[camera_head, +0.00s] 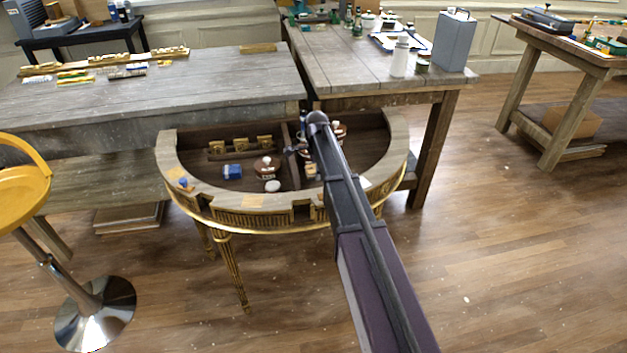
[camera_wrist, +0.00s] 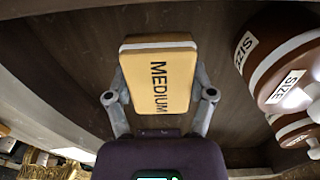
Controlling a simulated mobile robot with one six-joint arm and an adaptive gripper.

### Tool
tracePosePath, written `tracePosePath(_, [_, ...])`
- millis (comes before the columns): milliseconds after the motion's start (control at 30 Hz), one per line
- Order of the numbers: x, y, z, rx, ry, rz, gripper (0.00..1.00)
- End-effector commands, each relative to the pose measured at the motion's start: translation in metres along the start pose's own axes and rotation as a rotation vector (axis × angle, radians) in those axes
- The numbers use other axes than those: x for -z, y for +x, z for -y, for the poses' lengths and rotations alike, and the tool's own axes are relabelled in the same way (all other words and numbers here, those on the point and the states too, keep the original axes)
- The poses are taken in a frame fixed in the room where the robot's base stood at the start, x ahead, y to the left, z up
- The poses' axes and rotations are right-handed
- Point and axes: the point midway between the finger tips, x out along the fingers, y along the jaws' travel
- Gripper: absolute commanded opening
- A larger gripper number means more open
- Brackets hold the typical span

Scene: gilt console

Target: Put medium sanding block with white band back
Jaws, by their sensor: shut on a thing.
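The medium sanding block (camera_wrist: 158,85) is yellow, with a white band along its edge and MEDIUM printed on its face. It shows in the wrist view between the fingers of my gripper (camera_wrist: 160,96), which is shut on it. In the head view my arm reaches over the half-round gilt console (camera_head: 172,160), and the gripper's end is over the console's open inside, right of its middle divider. The block cannot be made out there.
Brown-and-white jars labelled SIZE (camera_wrist: 272,68) stand close at the right of the wrist view. In the console's left compartment are another jar (camera_head: 265,168), a blue item (camera_head: 233,172) and small gilt pieces (camera_head: 238,145). A grey workbench (camera_head: 220,80) adjoins behind.

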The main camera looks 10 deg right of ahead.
Motion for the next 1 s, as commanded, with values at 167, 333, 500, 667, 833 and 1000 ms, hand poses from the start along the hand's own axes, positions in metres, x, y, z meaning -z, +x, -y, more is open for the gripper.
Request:
tracePosePath(167, [0.0,0.015,0.0,0.0,0.0,0.0,0.32])
tracePosePath(333, [0.0,0.029,0.0,0.0,0.0,0.0,0.32])
tracePosePath(500, [0.0,0.036,0.0,0.0,0.0,0.0,0.32])
tracePosePath(667, [0.0,0.036,0.0,0.0,0.0,0.0,0.32])
tracePosePath(833, [0.0,0.035,0.0,0.0,0.0,0.0,0.32])
tracePosePath(1000, [0.0,0.039,0.0,0.0,0.0,0.0,0.32])
